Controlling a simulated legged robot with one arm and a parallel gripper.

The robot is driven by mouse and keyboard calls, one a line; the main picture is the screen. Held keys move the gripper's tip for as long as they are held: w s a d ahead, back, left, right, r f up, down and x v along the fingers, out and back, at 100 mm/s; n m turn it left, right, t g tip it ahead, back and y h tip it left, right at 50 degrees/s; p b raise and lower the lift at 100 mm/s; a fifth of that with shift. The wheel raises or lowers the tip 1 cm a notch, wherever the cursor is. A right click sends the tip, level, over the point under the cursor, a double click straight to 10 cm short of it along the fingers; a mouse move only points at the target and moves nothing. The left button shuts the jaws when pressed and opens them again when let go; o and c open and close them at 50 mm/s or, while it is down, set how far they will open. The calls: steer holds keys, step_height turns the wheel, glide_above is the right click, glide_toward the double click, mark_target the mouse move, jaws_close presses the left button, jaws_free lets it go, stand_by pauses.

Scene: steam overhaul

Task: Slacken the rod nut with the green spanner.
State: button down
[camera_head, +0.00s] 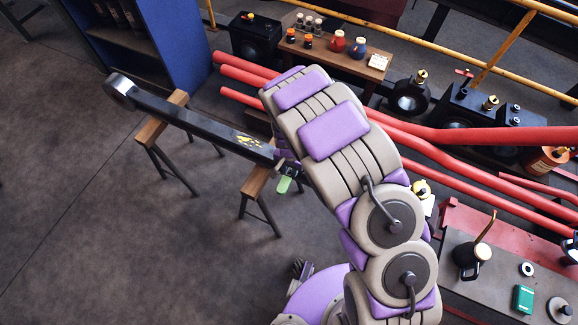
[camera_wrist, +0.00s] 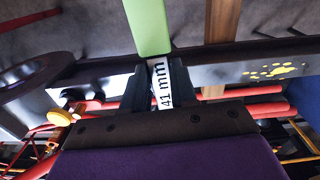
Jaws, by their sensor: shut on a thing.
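The green spanner shows as a short green end (camera_head: 284,184) just below my gripper (camera_head: 289,168) in the head view. In the wrist view its green part (camera_wrist: 149,25) runs up from my fingers (camera_wrist: 160,82), and a white "41 mm" label (camera_wrist: 162,85) shows between them. My gripper is shut on the spanner. The long dark rod (camera_head: 190,119) lies across two trestles, with a round eye at its left end. My gripper is at its right end. The spanner's far part and the rod nut cannot be made out; my arm covers that area.
Wooden-topped trestles (camera_head: 160,120) stand on open grey floor. Red pipes (camera_head: 455,152) run behind my arm. A bench with jars and jugs (camera_head: 330,52) is at the back, beside a blue cabinet (camera_head: 182,45). A bench with a black kettle (camera_head: 470,258) stands right.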

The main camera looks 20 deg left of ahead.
steer(key=shift+d+f, duration=0.25)
steer(key=shift+d, duration=0.05)
steer(key=f, duration=0.1)
steer(key=f+b, duration=0.1)
steer(key=f, duration=0.1)
steer(key=shift+a+f, duration=0.25)
steer(key=shift+d+f, duration=0.15)
steer(key=shift+f, duration=0.55)
steer(key=shift+d, duration=0.4)
steer(key=shift+a+f+b, duration=0.2)
steer(key=shift+a+b, duration=0.1)
steer(key=shift+d+f, duration=0.25)
steer(key=shift+f, duration=0.2)
steer(key=shift+a+f, duration=0.1)
steer(key=shift+f, duration=0.25)
